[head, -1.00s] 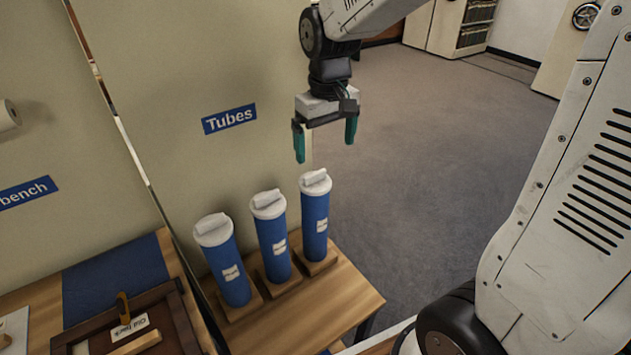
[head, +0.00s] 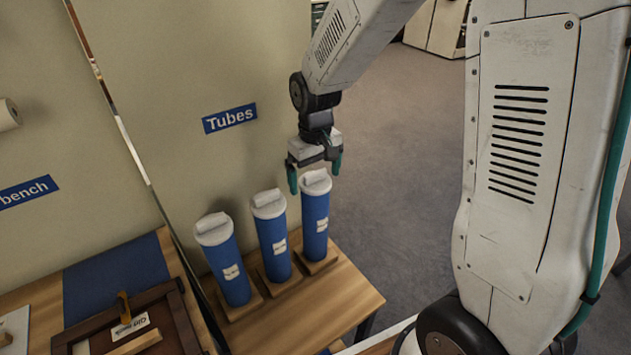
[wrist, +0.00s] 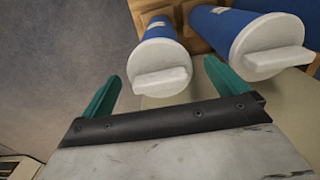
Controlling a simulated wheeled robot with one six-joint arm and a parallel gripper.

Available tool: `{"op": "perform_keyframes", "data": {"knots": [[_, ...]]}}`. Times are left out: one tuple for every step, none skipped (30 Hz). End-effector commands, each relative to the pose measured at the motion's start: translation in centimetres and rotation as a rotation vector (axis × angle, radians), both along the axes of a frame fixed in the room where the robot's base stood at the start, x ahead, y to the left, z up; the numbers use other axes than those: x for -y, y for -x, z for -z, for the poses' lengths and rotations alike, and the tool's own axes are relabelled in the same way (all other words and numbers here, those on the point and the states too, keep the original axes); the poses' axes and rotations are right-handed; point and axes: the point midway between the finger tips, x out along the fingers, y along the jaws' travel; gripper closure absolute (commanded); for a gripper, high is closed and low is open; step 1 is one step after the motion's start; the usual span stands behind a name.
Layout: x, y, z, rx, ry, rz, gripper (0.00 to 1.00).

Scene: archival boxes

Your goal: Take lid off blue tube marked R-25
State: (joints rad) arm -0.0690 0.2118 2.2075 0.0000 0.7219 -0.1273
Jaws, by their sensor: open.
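Three blue tubes with white lids stand in a row: a left tube (head: 232,275), a middle tube (head: 274,245) and a right tube (head: 314,225). Each lid has a raised white grip bar. The tube labels are too small to read, so I cannot tell which is R-25. My gripper (head: 314,174) is open over the right tube's lid (head: 316,184). In the wrist view that lid (wrist: 160,66) lies between and just beyond the green fingertips (wrist: 162,74). I see no grip on it. The middle tube's lid (wrist: 268,48) is close beside one finger.
The tubes stand on wooden bases on a small wooden table (head: 345,295). A wall with a "Tubes" sign (head: 229,118) is behind them. A bench with a dark wooden frame (head: 180,315) is at left. Open carpet (head: 400,170) lies to the right.

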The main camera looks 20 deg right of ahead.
Motion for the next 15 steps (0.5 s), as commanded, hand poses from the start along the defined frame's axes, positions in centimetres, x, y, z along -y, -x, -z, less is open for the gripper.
{"op": "perform_keyframes", "data": {"knots": [[0.0, 0.0, 0.01, 0.0, 0.0, 0.0, 0.02], [0.0, 0.0, 0.0, 0.0, 0.0, 0.0, 0.02], [0.0, 0.0, -0.01, 0.0, 0.0, 0.0, 0.02], [0.0, 0.0, -0.02, 0.0, 0.0, 0.0, 0.02], [0.0, 0.0, -0.02, 0.0, 0.0, 0.0, 0.05], [0.0, 0.01, -0.02, 0.0, 0.0, 0.0, 0.16], [0.0, 0.01, -0.03, 0.0, 0.0, 0.0, 0.24], [0.0, 0.01, -0.03, 0.0, 0.0, 0.0, 0.32], [0.0, 0.01, -0.03, 0.0, 0.0, 0.0, 0.44], [0.0, 0.01, -0.04, 0.0, 0.0, 0.0, 0.5], [0.0, 0.01, -0.04, 0.0, 0.0, 0.0, 0.5], [0.0, 0.01, -0.04, 0.0, 0.0, 0.0, 0.5], [0.0, 0.01, -0.04, 0.0, 0.0, 0.0, 0.5], [0.0, 0.01, -0.04, 0.0, 0.0, 0.0, 0.5], [0.0, 0.01, -0.05, 0.0, 0.0, 0.0, 0.5]]}}
